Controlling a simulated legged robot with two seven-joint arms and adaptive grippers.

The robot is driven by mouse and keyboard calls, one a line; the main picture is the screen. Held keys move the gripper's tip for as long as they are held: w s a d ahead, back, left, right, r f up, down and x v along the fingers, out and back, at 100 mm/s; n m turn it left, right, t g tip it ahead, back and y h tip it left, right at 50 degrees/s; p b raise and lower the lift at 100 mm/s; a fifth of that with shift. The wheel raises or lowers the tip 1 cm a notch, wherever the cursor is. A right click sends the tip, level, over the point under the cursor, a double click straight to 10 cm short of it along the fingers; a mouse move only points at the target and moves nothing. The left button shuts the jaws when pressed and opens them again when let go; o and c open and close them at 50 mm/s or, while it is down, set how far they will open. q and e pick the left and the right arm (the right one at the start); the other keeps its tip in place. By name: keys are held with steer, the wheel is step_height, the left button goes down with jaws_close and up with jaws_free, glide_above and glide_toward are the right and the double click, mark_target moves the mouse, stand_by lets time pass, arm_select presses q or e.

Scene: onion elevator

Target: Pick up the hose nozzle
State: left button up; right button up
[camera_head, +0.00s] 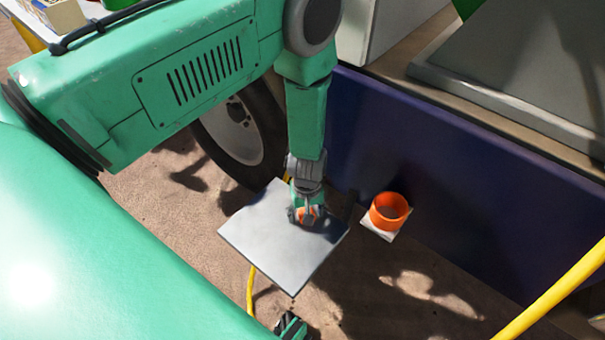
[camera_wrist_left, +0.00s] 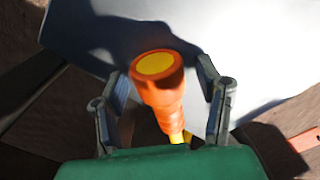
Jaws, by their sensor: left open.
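The hose nozzle (camera_wrist_left: 160,84) is orange with a round yellow end, and its yellow hose (camera_wrist_left: 181,137) shows just below it in the left wrist view. My left gripper (camera_wrist_left: 168,88) is open, with one finger on each side of the nozzle. I cannot tell whether either finger touches it. In the head view my left gripper (camera_head: 306,217) points down over a grey square plate (camera_head: 265,243). Only a little orange of the nozzle (camera_head: 313,211) shows there; the fingers hide the rest.
An orange ring-shaped holder (camera_head: 388,212) stands on a small white base right of the plate. A dark blue wall (camera_head: 430,190) rises behind it. A wheel (camera_head: 235,135) is behind on the left. A yellow bar (camera_head: 560,287) crosses the lower right. Brown ground lies around the plate.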

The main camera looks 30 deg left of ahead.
arm_select(q)
steer(key=shift+d+r, duration=0.2)
steer(key=shift+d, duration=0.25)
steer(key=c, duration=1.3)
steer(key=shift+a+f, duration=0.1)
steer(key=shift+a, duration=0.5)
jaws_close()
steer(key=shift+s+a+f, duration=0.1)
steer(key=shift+a, duration=0.15)
steer(key=shift+s+d+r, duration=0.15)
steer(key=shift+d+r, duration=0.15)
step_height(320, 180, up, 6)
steer(key=p, duration=0.3)
steer(key=shift+r, duration=0.2)
steer(key=s+a+p, duration=0.1)
steer(key=s+p, duration=0.2)
steer(key=s, duration=1.6)
steer(key=shift+s+a, duration=0.25)
steer(key=shift+s, duration=0.05)
arm_select(e)
step_height(320, 180, up, 6)
steer(key=shift+d, duration=0.2)
